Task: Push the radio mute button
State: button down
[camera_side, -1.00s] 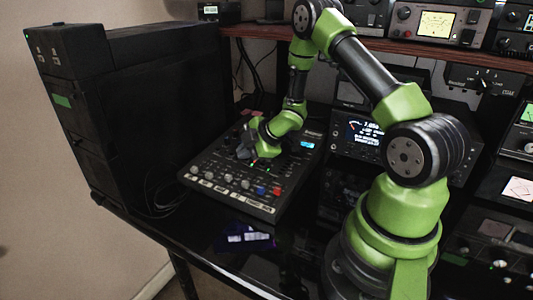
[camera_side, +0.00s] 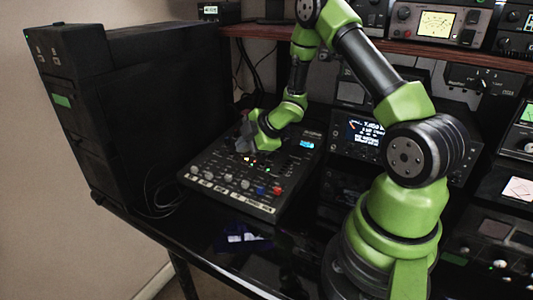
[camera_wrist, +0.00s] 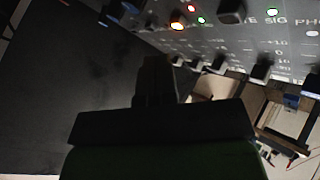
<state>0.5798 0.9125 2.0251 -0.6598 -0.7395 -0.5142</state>
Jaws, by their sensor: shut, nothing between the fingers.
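A black control panel (camera_side: 215,172) lies on the desk with knobs along its front, slider-like controls and a small blue display. I cannot tell which control is the mute button. My gripper (camera_side: 243,146) is shut and empty, just over the panel's left middle part; contact cannot be told. In the wrist view its dark fingers (camera_wrist: 155,75) point toward the panel, whose lettering is partly out of frame.
A tall black cabinet (camera_side: 150,110) stands close on the left. A radio with a lit screen (camera_side: 366,133) stands behind the panel to the right. A shelf (camera_side: 350,48) with more equipment runs above. A dark blue item (camera_side: 238,236) lies at the desk's front.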

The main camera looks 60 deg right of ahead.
jog(key=shift+a+r, duration=0.15)
jog(key=shift+r, duration=1.25)
jog(key=shift+a+r, duration=0.15)
jog(key=shift+r, duration=1.2)
notch_tip(320, 180, up, 7)
jog(key=m+h, duration=0.2)
jog(key=m, duration=0.1)
send_over(244, 165)
jog(key=s+a+r+m+h, duration=0.2)
jog(key=s+a+r+m, duration=0.35)
jog(key=r, duration=0.25)
jog(key=s+a+r+m+g+y, duration=0.1)
jog(key=s+a+m+y, duration=0.1)
jog(key=s+a, duration=0.3)
jog(key=s+a+r+m+y, duration=0.1)
jog(key=s+a+m+y, duration=0.2)
jog(key=s, duration=0.7)
jog(key=a+m, duration=0.2)
jog(key=a, duration=0.1)
jog(key=shift+s+r+g, duration=0.4)
